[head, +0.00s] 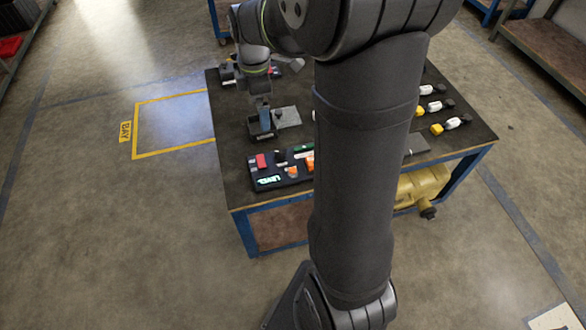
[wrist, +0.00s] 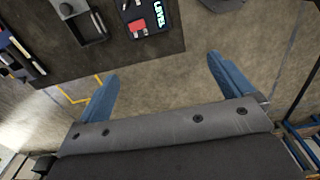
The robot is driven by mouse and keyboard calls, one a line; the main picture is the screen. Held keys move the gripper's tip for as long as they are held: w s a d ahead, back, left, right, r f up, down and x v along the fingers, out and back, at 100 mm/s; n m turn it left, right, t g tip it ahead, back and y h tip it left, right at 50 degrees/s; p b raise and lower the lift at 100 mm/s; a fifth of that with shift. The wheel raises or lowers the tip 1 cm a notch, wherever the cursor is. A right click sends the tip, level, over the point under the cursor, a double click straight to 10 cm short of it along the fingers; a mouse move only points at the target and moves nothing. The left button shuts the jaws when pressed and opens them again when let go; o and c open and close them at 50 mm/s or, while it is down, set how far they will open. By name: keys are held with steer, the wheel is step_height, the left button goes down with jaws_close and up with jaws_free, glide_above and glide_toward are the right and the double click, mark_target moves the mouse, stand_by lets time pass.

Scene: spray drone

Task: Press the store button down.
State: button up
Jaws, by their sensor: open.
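A dark control panel (head: 283,183) lies at the front edge of the table, with a lit "LEVEL" display, a red part (head: 261,161), and orange and green parts. My arm hides its right end. The panel (wrist: 150,30) also shows at the top of the wrist view, cut by the frame, with its red part (wrist: 137,25). No label for a store button is readable, so I cannot tell which part it is. My gripper (head: 265,118) is over the table behind the panel, apart from it. In the wrist view its blue fingers (wrist: 163,68) are spread with nothing between them.
A dark open box with a grey lid (head: 288,117) stands below and beside my gripper. Several white-and-yellow bottle-like parts (head: 452,123) line the table's right side. More items lie at the back left. A yellow-taped floor area (head: 150,152) is left of the table.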

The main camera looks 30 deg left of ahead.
steer(key=shift+w+d+f, duration=0.1)
steer(key=shift+f, duration=0.05)
steer(key=c, duration=0.3)
steer(key=shift+g+y, duration=0.4)
steer(key=shift+g, duration=0.4)
steer(key=w+d+f, duration=0.1)
steer(key=f, duration=0.1)
steer(key=w+d+f, duration=0.1)
steer(key=w+f, duration=0.1)
steer(key=w+d+f, duration=0.1)
steer(key=f, duration=0.2)
steer(key=shift+w+d, duration=0.15)
steer(key=shift+d, duration=0.05)
steer(key=c, duration=1.5)
steer(key=shift+g+y, duration=0.3)
steer(key=shift+y, duration=0.4)
steer(key=w+d+f, duration=0.1)
steer(key=f, duration=0.1)
steer(key=w+d+f, duration=0.1)
steer(key=d+f, duration=0.1)
steer(key=f, duration=0.1)
steer(key=w+d+f, duration=0.2)
steer(key=shift+f, duration=0.25)
jaws_close()
